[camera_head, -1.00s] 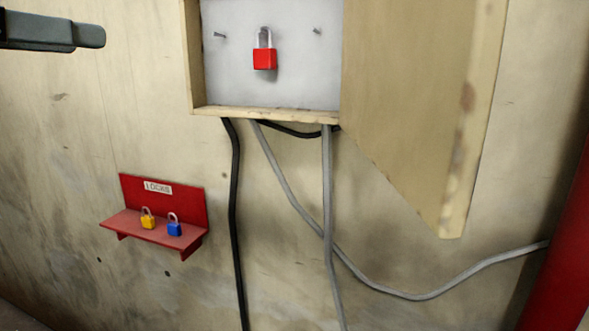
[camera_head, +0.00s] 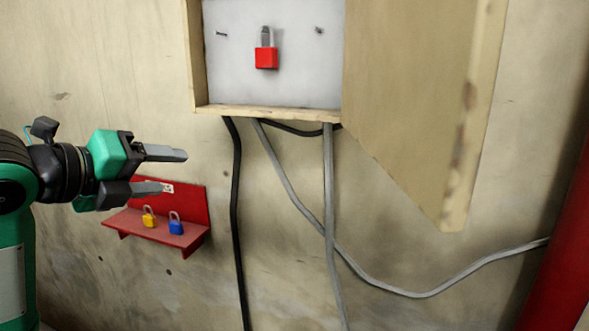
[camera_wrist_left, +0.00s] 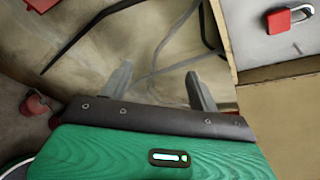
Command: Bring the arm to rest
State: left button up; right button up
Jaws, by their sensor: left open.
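My left gripper (camera_head: 168,171) is at the left of the head view, pointing right. Its two fingers are apart with nothing between them. It appears in front of the top of the red lock shelf and partly covers its label. In the left wrist view the open fingers (camera_wrist_left: 160,88) have only wall and cables behind them. My right gripper is not in view. A red padlock (camera_head: 266,58) hangs in the open wall box, apart from the gripper; it also shows in the left wrist view (camera_wrist_left: 280,20).
The red shelf (camera_head: 190,240) holds a yellow padlock (camera_head: 149,217) and a blue padlock (camera_head: 175,224). The box door (camera_head: 410,100) stands open to the right. A black cable (camera_head: 236,200) and grey cables (camera_head: 328,180) run below the box. A red post (camera_head: 560,240) stands at far right.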

pick_arm(q)
jog(key=s+f+n+g+y, duration=0.2)
jog(key=f+n, duration=0.6)
jog(key=f, duration=0.9)
jog(key=s+f+n+g+y, duration=0.15)
jog(key=f+n, duration=0.75)
jog(key=f, duration=0.9)
jog(key=s+a+f+n+g+y, duration=0.1)
jog(key=s+f+n+g+y, duration=0.15)
jog(key=s+f+n, duration=0.65)
jog(key=s+a+f+n+g+y, duration=0.1)
jog(key=s+a+f+n+g, duration=0.2)
jog(key=s+f, duration=0.9)
notch_tip(320, 180, down, 30)
jog(key=s+d+r+n+g, duration=0.1)
jog(key=s, duration=0.1)
jog(key=s+a+f+g, duration=0.1)
jog(key=s+a+f, duration=0.2)
jog(key=s+f, duration=1.5)
jog(key=shift+s+f+y, duration=0.3)
jog(key=shift+s+f, duration=0.05)
jog(key=shift+f, duration=0.85)
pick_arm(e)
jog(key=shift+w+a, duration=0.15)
